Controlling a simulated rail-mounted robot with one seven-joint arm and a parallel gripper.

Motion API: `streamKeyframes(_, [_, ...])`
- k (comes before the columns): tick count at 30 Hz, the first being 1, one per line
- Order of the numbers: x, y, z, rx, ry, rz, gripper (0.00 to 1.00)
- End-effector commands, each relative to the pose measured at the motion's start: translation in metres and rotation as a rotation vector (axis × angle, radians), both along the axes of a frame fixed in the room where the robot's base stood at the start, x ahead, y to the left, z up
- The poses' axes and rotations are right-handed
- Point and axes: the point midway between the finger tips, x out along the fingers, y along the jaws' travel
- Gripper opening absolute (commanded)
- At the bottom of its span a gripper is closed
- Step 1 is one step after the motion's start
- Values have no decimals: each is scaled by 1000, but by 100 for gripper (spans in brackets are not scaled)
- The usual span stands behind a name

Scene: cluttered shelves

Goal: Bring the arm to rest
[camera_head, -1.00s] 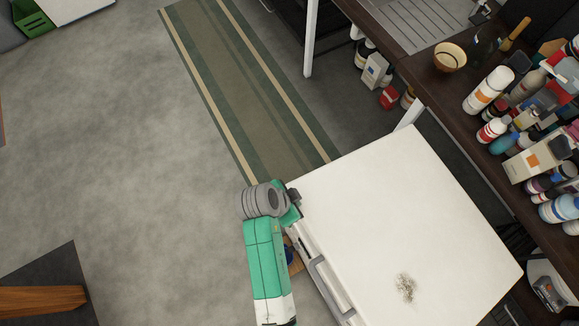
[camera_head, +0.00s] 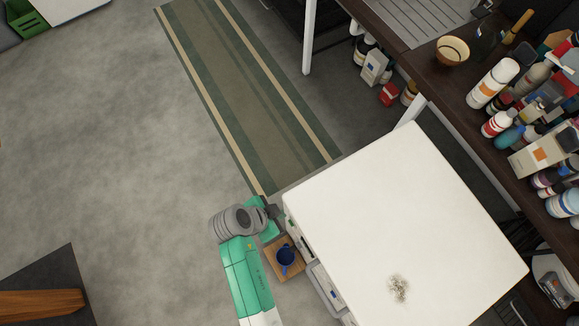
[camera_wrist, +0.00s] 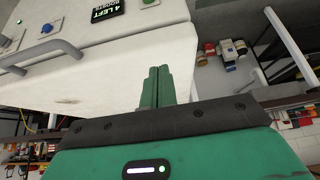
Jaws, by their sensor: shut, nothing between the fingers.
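My arm shows in the head view as a green and white link with a grey ringed joint, left of the white cabinet (camera_head: 400,210). The gripper's fingers cannot be made out there. In the wrist view my gripper (camera_wrist: 157,85) is shut and empty, its two green fingers together. The wrist view shows the white cabinet front (camera_wrist: 100,75) close beyond the fingers, with a grey bar handle (camera_wrist: 40,55) and a dark label reading "4 LEFT" (camera_wrist: 108,10).
A dark shelf with many bottles (camera_head: 495,85) runs along the right. A striped rug (camera_head: 240,90) lies behind.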

Motion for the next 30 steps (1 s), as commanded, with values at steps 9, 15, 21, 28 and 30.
streamKeyframes(9, [-26,48,12,0,-1,1,0])
streamKeyframes(15, [-28,52,14,0,-1,-2,0])
streamKeyframes(21, [-28,52,13,0,-1,-2,0])
streamKeyframes(28, [21,49,58,46,-100,106,0])
streamKeyframes(30, [62,46,105,71,-202,212,0])
